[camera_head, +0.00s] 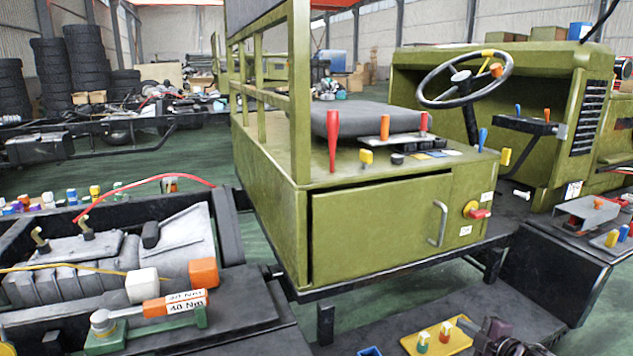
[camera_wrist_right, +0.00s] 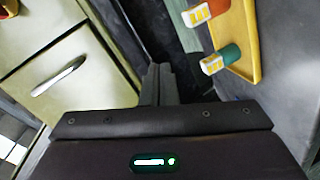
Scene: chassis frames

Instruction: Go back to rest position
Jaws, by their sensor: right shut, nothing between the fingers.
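My right gripper (camera_head: 497,335) is at the bottom edge of the head view, low in front of the green cab and just right of a yellow tray (camera_head: 440,340). In the right wrist view its fingers (camera_wrist_right: 158,80) are closed together with nothing between them. The tray (camera_wrist_right: 245,50) also shows there, with two white-capped pieces on it, one orange (camera_wrist_right: 205,12) and one green (camera_wrist_right: 222,60). My left gripper is not in view.
The olive cab box (camera_head: 385,225) with a handled door stands ahead. A steering wheel (camera_head: 465,78) and upright levers rise above it. At left, an engine block (camera_head: 115,260) and a torque wrench (camera_head: 150,312) lie on a dark frame. Green floor (camera_head: 180,150) lies behind.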

